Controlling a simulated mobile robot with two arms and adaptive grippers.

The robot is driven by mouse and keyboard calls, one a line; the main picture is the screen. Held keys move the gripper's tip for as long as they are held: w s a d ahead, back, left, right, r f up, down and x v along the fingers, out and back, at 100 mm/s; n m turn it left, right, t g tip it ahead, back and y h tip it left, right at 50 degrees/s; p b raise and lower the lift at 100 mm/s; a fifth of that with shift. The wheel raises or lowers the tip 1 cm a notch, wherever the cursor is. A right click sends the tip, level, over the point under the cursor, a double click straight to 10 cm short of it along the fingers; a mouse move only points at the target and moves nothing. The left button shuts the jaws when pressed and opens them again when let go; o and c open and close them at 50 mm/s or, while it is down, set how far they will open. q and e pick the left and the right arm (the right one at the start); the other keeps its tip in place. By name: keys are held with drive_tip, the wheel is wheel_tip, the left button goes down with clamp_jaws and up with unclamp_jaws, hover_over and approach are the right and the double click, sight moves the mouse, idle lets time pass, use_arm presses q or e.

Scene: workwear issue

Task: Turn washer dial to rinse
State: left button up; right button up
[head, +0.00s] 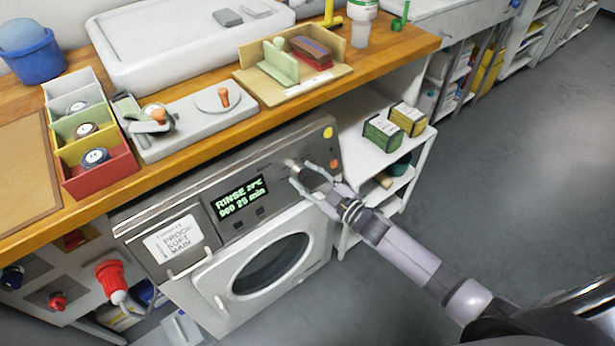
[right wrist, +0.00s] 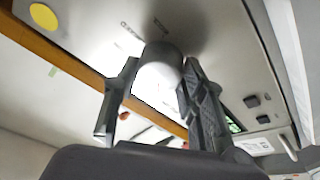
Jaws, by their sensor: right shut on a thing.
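The washer (head: 222,285) stands under the wooden counter, with a grey control panel along its top. Its lit display (head: 239,197) reads "RINSE 20°C" and a second line that looks like "900 25 min". My right gripper (head: 312,177) is at the right end of the panel, its fingers closed around the washer dial. In the right wrist view the grey round dial (right wrist: 160,68) sits between the two fingers. The fingers hide part of the dial, and its pointer mark cannot be made out. My left gripper is in neither view.
A paper label (head: 174,243) is on the panel's left part. A yellow round button (head: 328,133) is beside the dial. Trays and a sink fill the counter. The grey floor at right is clear.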

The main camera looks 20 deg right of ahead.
drive_tip(key=o, duration=1.2)
drive_tip(key=shift+c, duration=0.2)
drive_tip(key=shift+s, duration=0.1)
drive_tip(key=v, duration=1.2)
